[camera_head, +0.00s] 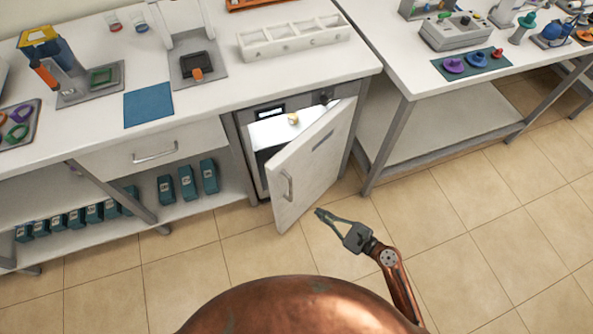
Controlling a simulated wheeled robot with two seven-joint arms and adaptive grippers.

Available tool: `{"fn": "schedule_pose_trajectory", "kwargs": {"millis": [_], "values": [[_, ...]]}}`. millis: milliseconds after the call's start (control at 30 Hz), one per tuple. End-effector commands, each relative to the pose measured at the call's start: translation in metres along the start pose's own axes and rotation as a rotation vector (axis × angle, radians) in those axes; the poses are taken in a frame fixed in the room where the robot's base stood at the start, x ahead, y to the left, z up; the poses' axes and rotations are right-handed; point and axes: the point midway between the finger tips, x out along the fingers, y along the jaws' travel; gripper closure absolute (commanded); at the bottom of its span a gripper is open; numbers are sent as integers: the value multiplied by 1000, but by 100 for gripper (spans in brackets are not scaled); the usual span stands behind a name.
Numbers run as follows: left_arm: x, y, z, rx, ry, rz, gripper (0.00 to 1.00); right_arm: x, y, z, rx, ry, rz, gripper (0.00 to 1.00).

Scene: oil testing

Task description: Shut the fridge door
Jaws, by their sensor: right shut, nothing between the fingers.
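The fridge (258,118) stands under the white bench in the middle of the view. Its white door (312,168) stands ajar, swung out toward me, with a handle on its lower left part. A pale shelf and a small light-coloured round item (293,119) show inside. My right gripper (319,213) is in front of the door, to the right of its lower front edge, with its fingers pointing up and left. It is shut and empty. I cannot tell whether its fingertips touch the door. My left gripper is not in view.
The bench (220,98) above the fridge carries a white divided tray (292,38) and a blue mat (148,107). A second table (425,90) stands to the right, its leg close to the fridge. Tiled floor (470,215) is clear at the right.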

Motion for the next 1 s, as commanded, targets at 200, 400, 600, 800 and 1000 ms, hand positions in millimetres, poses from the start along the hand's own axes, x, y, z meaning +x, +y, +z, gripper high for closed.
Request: {"fn": "schedule_pose_trajectory", "kwargs": {"millis": [200,400,600,800,1000], "values": [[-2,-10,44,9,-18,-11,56,10,-56,40,320,-108,-94,100],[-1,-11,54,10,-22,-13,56,21,-65,45,392,-132,-109,100],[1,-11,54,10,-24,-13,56,55,-69,48,388,-132,-107,100],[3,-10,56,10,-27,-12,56,96,-74,52,387,-131,-106,100],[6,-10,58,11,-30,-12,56,130,-78,55,386,-130,-107,100]]}}
